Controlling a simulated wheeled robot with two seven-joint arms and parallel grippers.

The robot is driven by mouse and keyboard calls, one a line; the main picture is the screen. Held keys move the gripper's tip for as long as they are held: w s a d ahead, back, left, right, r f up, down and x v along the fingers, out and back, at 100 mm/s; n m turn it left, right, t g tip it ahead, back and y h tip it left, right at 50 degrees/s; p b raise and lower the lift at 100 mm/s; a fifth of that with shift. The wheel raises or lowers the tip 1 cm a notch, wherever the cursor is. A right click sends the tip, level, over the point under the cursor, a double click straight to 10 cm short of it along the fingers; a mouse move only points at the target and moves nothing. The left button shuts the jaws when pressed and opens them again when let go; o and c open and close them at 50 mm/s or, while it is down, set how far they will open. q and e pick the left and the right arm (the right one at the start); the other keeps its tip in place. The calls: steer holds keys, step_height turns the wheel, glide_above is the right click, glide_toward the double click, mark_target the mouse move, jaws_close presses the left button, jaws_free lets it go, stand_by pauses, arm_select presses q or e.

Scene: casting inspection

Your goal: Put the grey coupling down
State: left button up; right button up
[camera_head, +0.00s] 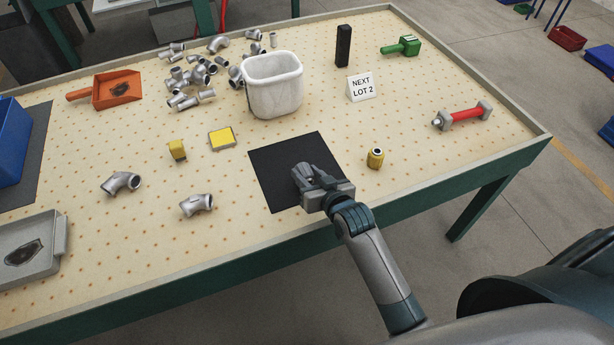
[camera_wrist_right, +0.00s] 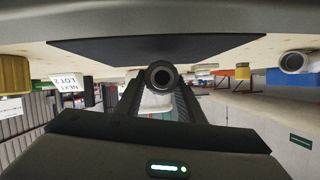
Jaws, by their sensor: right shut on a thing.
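My right gripper (camera_head: 312,178) is over the black mat (camera_head: 268,178) near the table's front edge. In the right wrist view, where the scene appears upside down, the grey coupling (camera_wrist_right: 161,76) shows end-on between the two dark fingers, with its round opening facing the camera. The gripper is shut on it. The mat also shows there as a dark strip (camera_wrist_right: 150,47). In the head view the fingers hide most of the coupling, and I cannot tell whether it touches the mat. My left gripper is in neither view.
Two grey elbows (camera_head: 121,183) (camera_head: 197,205) lie left of the mat. A white bin (camera_head: 274,84), loose fittings (camera_head: 192,77) and a lot sign (camera_head: 361,87) are behind.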

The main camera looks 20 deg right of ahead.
steer(key=shift+f, duration=0.75)
steer(key=shift+f, duration=0.1)
steer(key=o, duration=1.2)
steer(key=shift+s, duration=0.3)
steer(key=b+v, duration=0.1)
steer(key=v, duration=1)
steer(key=shift+s+d+r+b, duration=0.1)
steer(key=shift+s+r+b, duration=0.1)
steer(key=shift+r+b, duration=0.1)
